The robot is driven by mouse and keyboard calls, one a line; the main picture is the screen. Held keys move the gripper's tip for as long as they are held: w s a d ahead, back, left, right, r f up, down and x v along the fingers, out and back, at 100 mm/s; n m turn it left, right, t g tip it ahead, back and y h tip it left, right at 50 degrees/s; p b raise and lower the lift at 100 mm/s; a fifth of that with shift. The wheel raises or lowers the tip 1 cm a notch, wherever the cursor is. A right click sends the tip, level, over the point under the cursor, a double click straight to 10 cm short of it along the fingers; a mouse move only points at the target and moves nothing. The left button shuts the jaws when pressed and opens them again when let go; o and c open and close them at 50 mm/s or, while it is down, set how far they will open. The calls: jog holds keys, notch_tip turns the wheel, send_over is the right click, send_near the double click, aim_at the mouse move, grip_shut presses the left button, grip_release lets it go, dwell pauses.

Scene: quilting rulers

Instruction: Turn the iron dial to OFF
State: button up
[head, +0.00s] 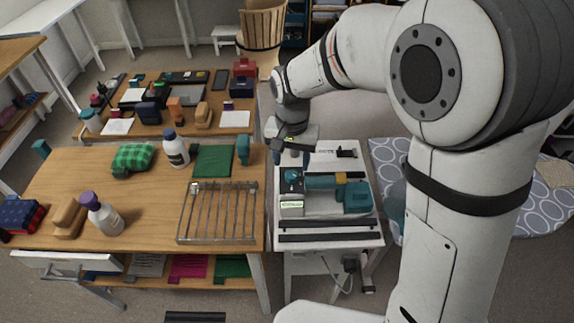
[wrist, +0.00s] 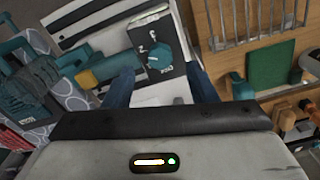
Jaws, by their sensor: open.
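The iron dial (wrist: 158,55) is a round teal knob on a dark panel with white marks, near the top middle of the wrist view. A short pale line shows on the knob; I cannot read which mark it points to. The panel belongs to a teal and dark unit (head: 357,197) on the white stand in the head view. My gripper (head: 293,158) is above the left back part of this unit, pointing down. In the wrist view its two blue fingers (wrist: 161,74) are apart, with the dial showing between and beyond them. Nothing is held.
A wooden table (head: 90,172) stands left of the stand (head: 328,240). It carries a metal rack (head: 218,238), a green mat (head: 213,160), bottles and sewing items. Dark bars lie along the stand's front. A patterned ironing board (head: 540,205) is to the right, behind my arm.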

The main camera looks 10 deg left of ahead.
aim_at(291, 175)
notch_tip(291, 175, down, 5)
jog(key=shift+r+p, duration=0.1)
jog(key=shift+p, duration=0.3)
